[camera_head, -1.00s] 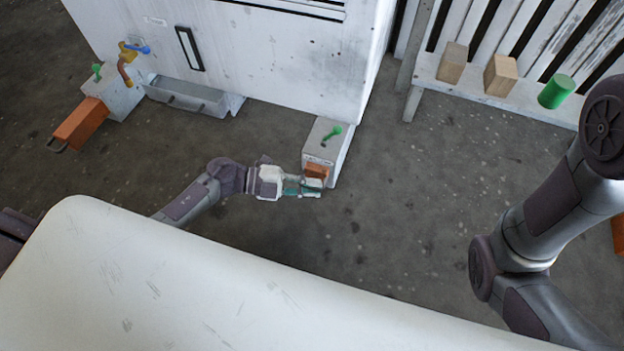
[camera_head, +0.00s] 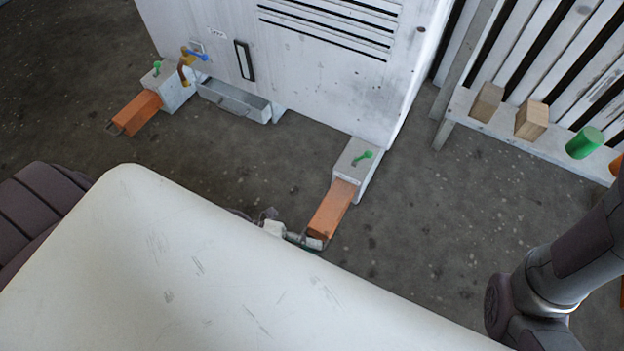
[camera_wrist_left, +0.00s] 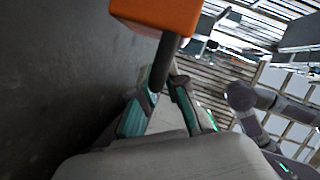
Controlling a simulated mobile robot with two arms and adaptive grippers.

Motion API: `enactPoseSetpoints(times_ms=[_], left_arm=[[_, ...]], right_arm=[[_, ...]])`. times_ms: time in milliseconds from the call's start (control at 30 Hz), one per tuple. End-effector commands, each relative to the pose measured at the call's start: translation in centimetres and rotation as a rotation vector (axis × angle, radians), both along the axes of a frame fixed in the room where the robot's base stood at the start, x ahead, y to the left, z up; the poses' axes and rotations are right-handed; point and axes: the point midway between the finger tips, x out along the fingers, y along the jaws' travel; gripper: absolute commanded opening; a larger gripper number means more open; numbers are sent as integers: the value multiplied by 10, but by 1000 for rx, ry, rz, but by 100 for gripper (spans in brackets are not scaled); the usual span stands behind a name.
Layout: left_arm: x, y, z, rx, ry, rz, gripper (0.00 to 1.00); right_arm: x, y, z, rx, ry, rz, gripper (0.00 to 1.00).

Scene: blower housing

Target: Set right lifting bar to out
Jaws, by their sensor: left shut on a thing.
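The right lifting bar (camera_head: 333,207) is an orange bar that sticks well out of its grey bracket (camera_head: 359,160) at the housing's lower right corner. A green-knobbed pin (camera_head: 362,158) sits on top of that bracket. My left gripper (camera_head: 308,241) is at the bar's outer end, partly hidden behind my white body. In the left wrist view, my left gripper (camera_wrist_left: 160,100) is shut on the dark handle (camera_wrist_left: 165,60) below the bar's orange end (camera_wrist_left: 158,14). My right gripper is out of view; only its arm shows at the right.
The white housing (camera_head: 300,75) stands behind. The left lifting bar (camera_head: 137,112) also sticks out of its bracket. A grey tray (camera_head: 235,100) lies between the brackets. A white bench (camera_head: 540,140) at the right carries wooden blocks (camera_head: 531,120) and a green cylinder (camera_head: 584,142). The floor right of the bar is clear.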

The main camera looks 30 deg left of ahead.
Motion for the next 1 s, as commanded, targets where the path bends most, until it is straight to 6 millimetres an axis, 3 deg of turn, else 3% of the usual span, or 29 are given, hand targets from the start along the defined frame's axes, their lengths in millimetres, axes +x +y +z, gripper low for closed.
enactPoseSetpoints(times_ms=[33, 133, 167, 300, 667, 1000], left_arm=[[-8, -7, -2, -8, 9, -17, 0], [-8, -7, -2, -8, 9, -19, 0], [-9, -7, -2, -8, 9, -19, 17], [-8, -8, -1, -9, 8, -18, 37], [-6, 0, 0, -4, 6, -12, 37], [-25, 62, 13, -1, 9, -13, 37]], right_arm=[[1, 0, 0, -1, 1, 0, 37], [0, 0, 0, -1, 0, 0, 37], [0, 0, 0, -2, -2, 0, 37], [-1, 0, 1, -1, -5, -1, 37], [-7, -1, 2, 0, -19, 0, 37], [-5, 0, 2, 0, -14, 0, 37]])
